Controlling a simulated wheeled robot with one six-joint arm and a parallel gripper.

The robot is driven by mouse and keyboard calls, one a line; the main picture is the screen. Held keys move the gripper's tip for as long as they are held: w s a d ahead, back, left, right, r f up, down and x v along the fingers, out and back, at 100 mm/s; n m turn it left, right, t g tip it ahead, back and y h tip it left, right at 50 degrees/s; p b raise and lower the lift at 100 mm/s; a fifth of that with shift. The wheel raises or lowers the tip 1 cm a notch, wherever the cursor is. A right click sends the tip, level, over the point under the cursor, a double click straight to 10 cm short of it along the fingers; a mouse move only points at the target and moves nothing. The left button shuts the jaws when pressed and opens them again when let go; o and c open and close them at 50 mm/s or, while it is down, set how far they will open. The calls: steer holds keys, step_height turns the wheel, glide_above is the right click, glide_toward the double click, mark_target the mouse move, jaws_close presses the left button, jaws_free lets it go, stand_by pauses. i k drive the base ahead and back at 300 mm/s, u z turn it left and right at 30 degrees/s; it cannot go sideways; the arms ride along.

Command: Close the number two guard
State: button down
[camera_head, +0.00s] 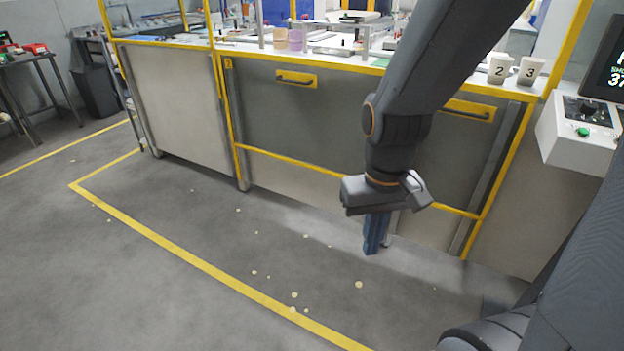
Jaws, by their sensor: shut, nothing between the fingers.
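A wide, dark, see-through guard panel (300,120) with a yellow lower edge hangs across the front of the workstation, below the worktop. It has a yellow handle plate (297,78) at upper left and another yellow handle plate (468,110) at upper right. My arm hides part of the panel's middle.
Cups marked 2 (499,69) and 3 (530,70) stand on the worktop's right end. A control box (583,125) with a green button is at right. The floor (200,215) in front is open, with yellow lines and scattered pale bits.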

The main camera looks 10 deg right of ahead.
mark_target(302, 79)
steer(key=u, duration=0.05)
steer(key=i, duration=1.45)
steer(key=z, duration=0.65)
